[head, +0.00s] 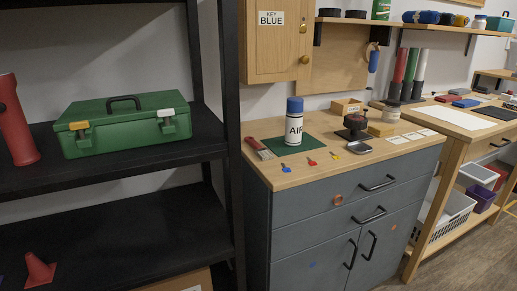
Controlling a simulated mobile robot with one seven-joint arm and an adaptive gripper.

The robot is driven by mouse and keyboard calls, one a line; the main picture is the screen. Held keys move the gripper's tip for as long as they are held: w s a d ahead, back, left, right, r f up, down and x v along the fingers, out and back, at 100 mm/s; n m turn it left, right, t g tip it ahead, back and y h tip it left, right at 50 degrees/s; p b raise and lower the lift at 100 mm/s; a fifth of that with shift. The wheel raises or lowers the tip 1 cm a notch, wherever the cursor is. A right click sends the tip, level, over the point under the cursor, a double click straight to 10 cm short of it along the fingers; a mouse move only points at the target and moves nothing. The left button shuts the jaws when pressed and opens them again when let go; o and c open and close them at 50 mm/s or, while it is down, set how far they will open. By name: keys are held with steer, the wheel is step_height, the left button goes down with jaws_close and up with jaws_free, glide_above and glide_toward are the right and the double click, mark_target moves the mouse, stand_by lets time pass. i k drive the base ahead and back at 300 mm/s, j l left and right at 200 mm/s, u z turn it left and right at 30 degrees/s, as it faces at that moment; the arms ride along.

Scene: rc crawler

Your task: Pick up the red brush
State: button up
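The red brush (257,147) lies near the left edge of the wooden counter (350,172), its red handle toward the back and its pale bristle end toward the front. It lies just left of a dark green mat (281,150) and close to the black shelf post. My gripper is not in the head view.
A white and blue AIR can (294,124) stands on the mat, right of the brush. Blue, red and yellow keys (311,161) lie in front. Black shelving (231,170) with a green toolbox (124,127) stands left. Drawer handles (378,184) stick out from the cabinet front.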

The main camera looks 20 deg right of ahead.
mark_target(264, 153)
steer(key=l+u, duration=0.15)
steer(key=l, duration=0.6)
steer(key=l+u, duration=0.15)
steer(key=l, duration=0.6)
steer(key=k+l+u, duration=0.15)
steer(key=l, duration=0.6)
steer(key=l+u, duration=0.15)
steer(key=l, duration=0.6)
steer(key=i, duration=0.45)
